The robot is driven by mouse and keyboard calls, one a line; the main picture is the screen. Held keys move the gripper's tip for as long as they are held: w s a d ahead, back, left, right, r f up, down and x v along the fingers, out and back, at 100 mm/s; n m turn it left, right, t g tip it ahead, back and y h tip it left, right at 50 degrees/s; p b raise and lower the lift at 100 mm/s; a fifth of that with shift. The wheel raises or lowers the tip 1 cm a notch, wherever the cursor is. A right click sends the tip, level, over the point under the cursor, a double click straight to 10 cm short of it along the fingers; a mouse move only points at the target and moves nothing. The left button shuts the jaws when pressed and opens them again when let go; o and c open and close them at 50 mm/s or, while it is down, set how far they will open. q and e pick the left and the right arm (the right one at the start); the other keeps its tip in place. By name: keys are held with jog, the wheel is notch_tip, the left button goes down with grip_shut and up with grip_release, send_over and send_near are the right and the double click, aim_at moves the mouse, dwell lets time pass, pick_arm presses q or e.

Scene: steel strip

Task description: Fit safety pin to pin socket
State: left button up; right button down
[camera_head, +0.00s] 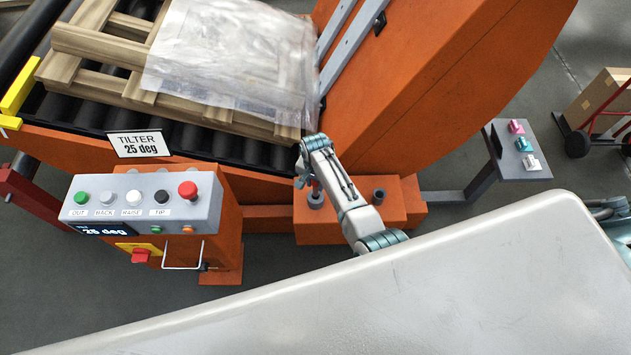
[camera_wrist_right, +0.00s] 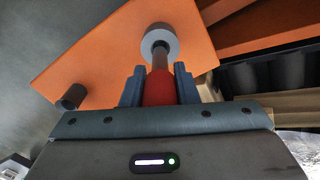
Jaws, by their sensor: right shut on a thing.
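My right gripper (camera_head: 309,182) is above an orange block beside the tilter. In the right wrist view its two fingers (camera_wrist_right: 159,88) are shut on the red grip of the safety pin (camera_wrist_right: 158,92). The pin's grey shank (camera_wrist_right: 160,60) points at the pin socket (camera_wrist_right: 160,41), a light grey ring on the orange block. The shank's end meets the ring's opening; I cannot tell how deep it is. In the head view the socket (camera_head: 316,201) shows just below the red grip, partly covered by the gripper. My left gripper is not in view.
A dark round post (camera_head: 379,196) stands on the orange block (camera_head: 345,230) right of the socket. The button panel (camera_head: 140,203) is to the left. A small tray with coloured pieces (camera_head: 520,150) is at right.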

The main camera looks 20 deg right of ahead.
aim_at(315, 191)
dwell(0.4)
jog(key=shift+p, duration=0.3)
dwell(0.4)
dwell(0.3)
jog(key=shift+f, duration=0.1)
dwell(0.3)
jog(key=shift+f+b, duration=1.9)
jog(key=shift+f, duration=1)
jog(key=c, duration=1.1)
grip_release()
jog(key=shift+o, duration=0.2)
